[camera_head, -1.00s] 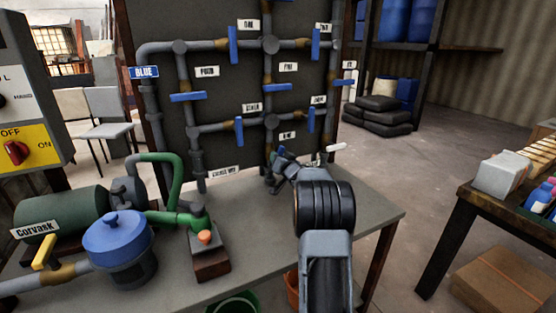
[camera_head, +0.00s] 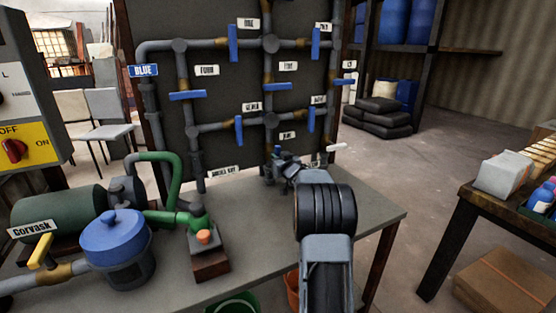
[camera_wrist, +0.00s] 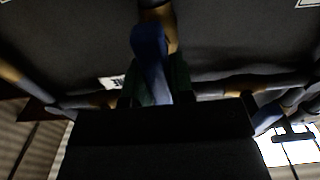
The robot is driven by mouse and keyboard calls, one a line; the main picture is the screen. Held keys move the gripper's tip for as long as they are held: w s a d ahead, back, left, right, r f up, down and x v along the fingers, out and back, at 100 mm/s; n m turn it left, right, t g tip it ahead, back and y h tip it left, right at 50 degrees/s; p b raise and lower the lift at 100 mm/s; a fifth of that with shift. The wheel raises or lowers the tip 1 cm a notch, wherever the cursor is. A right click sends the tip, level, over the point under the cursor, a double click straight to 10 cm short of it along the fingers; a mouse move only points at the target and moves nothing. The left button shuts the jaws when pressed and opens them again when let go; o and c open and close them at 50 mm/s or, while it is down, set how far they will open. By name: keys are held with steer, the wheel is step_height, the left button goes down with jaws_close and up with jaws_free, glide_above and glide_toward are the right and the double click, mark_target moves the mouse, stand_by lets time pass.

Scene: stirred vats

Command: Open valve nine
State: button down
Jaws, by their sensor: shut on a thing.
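The valve panel (camera_head: 215,95) carries grey pipes and several blue valve handles with white labels. A short label (camera_head: 287,135), too blurred to read surely, sits low at the centre pipe. Just below it is a small blue handle (camera_head: 277,150), partly hidden by my gripper (camera_head: 272,168). In the wrist view this blue handle (camera_wrist: 150,50) is long and stands between my green fingertips, beside a brass valve body (camera_wrist: 160,14). My gripper (camera_wrist: 158,82) is shut on the handle. Whether the handle lies along or across its pipe I cannot tell.
The grey bench (camera_head: 265,240) holds a green motor (camera_head: 60,215), a blue-lidded strainer (camera_head: 115,240) and a green-piped fitting (camera_head: 202,230), left of my arm. A side table (camera_head: 450,220) stands at right. Other blue handles (camera_head: 239,130) are close by on the panel.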

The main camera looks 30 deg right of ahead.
steer(key=c, duration=1)
jaws_free()
steer(key=s, duration=0.4)
steer(key=s+a+p, duration=0.1)
steer(key=s, duration=0.4)
steer(key=s+a, duration=0.1)
steer(key=s, duration=0.3)
steer(key=shift+s, duration=0.35)
